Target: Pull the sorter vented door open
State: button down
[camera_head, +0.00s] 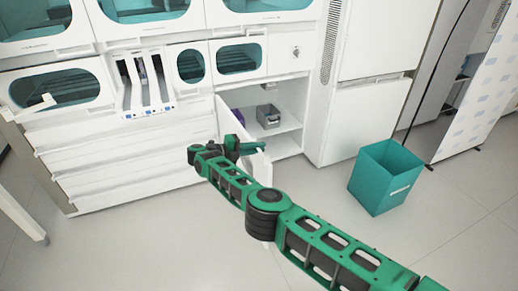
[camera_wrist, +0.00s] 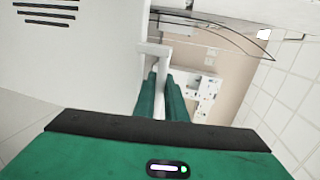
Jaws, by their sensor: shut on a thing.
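The white sorter door (camera_head: 230,122) stands swung out from its cabinet in the head view, partly hidden by my arm. In the wrist view the door (camera_wrist: 85,75) fills the upper left, with dark vent slots near its top. My gripper (camera_head: 257,147) is at the door's free edge. In the wrist view its two green fingers (camera_wrist: 160,80) are close together, shut on the light door handle (camera_wrist: 153,50). The exact contact at the fingertips is hard to make out.
The open compartment shows a shelf (camera_head: 285,126) with a grey bin (camera_head: 268,116) and a purple item (camera_head: 239,116). A teal bin (camera_head: 384,177) stands on the floor to the right, near a tall white cabinet (camera_head: 365,105). White drawers (camera_head: 120,165) lie left.

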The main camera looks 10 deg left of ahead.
jog(key=shift+s+a+f, duration=0.1)
jog(key=shift+s+f, duration=0.05)
jog(key=shift+s, duration=0.25)
jog(key=shift+w+d, duration=0.1)
jog(key=shift+d, duration=0.1)
jog(key=shift+a, duration=0.1)
jog(key=c, duration=2.1)
grip_release()
jog(key=shift+f, duration=0.1)
